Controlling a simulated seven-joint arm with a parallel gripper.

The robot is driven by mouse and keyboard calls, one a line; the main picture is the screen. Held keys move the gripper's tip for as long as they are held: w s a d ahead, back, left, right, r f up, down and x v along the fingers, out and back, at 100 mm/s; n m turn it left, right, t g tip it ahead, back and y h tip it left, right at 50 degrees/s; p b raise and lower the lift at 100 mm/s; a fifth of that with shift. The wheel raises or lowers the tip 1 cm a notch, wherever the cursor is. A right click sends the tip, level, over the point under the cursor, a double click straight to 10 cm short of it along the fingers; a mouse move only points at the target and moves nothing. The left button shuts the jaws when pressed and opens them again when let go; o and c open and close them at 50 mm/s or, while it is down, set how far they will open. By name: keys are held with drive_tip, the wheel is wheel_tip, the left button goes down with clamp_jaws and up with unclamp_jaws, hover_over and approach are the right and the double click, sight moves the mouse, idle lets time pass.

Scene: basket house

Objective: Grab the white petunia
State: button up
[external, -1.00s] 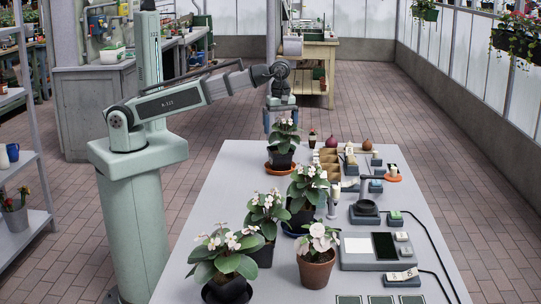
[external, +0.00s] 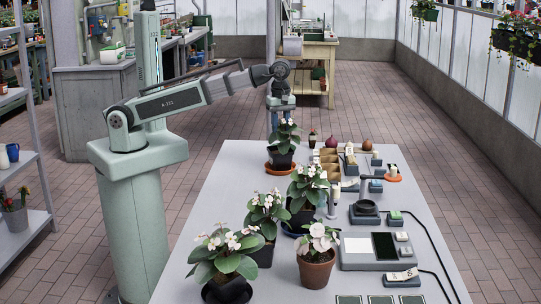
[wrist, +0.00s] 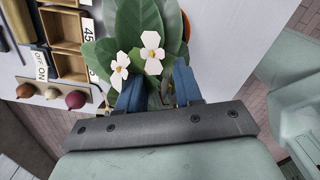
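Several potted plants with white flowers stand on the grey table. The far plant (external: 284,138) has broad dark leaves and small white flowers, in a dark pot on an orange saucer. My gripper (external: 281,122) points down right at this plant's top. In the wrist view, white flowers (wrist: 152,53) with yellow centres lie just beyond my blue fingertips (wrist: 158,80). The fingers are partly apart with leaves showing between them. The nearest plant on the right (external: 319,239) has larger, rounder white flowers in a terracotta pot (external: 316,271). I cannot tell by name which is the petunia.
Other white-flowered plants stand in dark pots at the middle (external: 266,213) and front left (external: 223,256). A wooden divided box (wrist: 62,30), onions (wrist: 75,99) and small devices line the right side. A scale-like device (external: 384,249) lies at the right.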

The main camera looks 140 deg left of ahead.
drive_tip(key=w+d+m, duration=0.3)
drive_tip(key=w+d, duration=0.7)
drive_tip(key=d, duration=0.2)
wheel_tip(320, 180, up, 6)
drive_tip(key=m, duration=3.6)
hover_over(298, 255)
drive_tip(key=f, duration=0.8)
drive_tip(key=shift+w+a+f, duration=0.15)
drive_tip(key=shift+a+f, duration=0.05)
drive_tip(key=shift+f, duration=0.2)
drive_tip(key=shift+s+d+f, duration=0.1)
drive_tip(key=shift+f, duration=1.2)
drive_tip(key=shift+s+f, duration=0.1)
drive_tip(key=shift+f, duration=1.2)
clamp_jaws()
